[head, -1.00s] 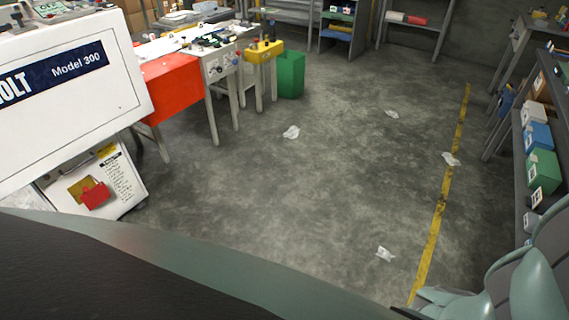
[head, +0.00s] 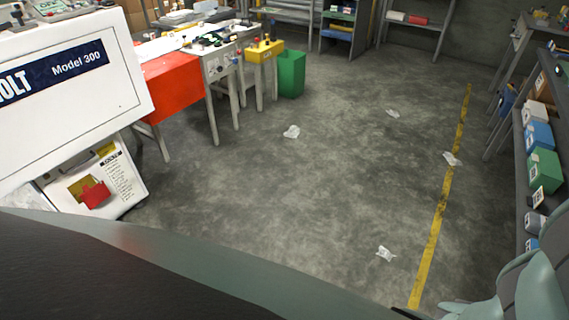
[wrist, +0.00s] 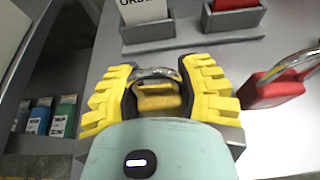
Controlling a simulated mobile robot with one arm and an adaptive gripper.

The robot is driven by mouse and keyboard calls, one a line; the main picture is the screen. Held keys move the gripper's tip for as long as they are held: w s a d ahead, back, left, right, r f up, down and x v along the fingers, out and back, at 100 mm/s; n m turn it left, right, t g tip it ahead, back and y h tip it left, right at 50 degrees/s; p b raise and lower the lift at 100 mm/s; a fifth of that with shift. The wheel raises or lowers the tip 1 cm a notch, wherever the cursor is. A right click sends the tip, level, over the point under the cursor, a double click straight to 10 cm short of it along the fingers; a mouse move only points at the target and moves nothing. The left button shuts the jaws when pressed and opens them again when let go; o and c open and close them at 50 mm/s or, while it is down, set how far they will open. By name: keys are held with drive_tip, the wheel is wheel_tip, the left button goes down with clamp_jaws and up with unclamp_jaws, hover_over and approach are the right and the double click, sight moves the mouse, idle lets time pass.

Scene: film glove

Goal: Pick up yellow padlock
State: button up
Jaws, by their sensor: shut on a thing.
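The yellow padlock (wrist: 158,98) with its silver shackle sits between the two yellow ridged fingers of my gripper (wrist: 159,92) in the wrist view. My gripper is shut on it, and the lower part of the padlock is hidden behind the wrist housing. The fingers touch or nearly touch its sides. The head view does not show the padlock or the gripper.
A red padlock (wrist: 275,91) lies on the pale surface (wrist: 235,60), right of my gripper. Grey holders (wrist: 233,19) stand beyond. Shelved boxes (wrist: 40,115) are at left. The head view shows open floor (head: 300,190), crumpled litter (head: 385,254) and a white Model 300 panel (head: 75,100).

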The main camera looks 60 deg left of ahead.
clamp_jaws()
idle(0.6)
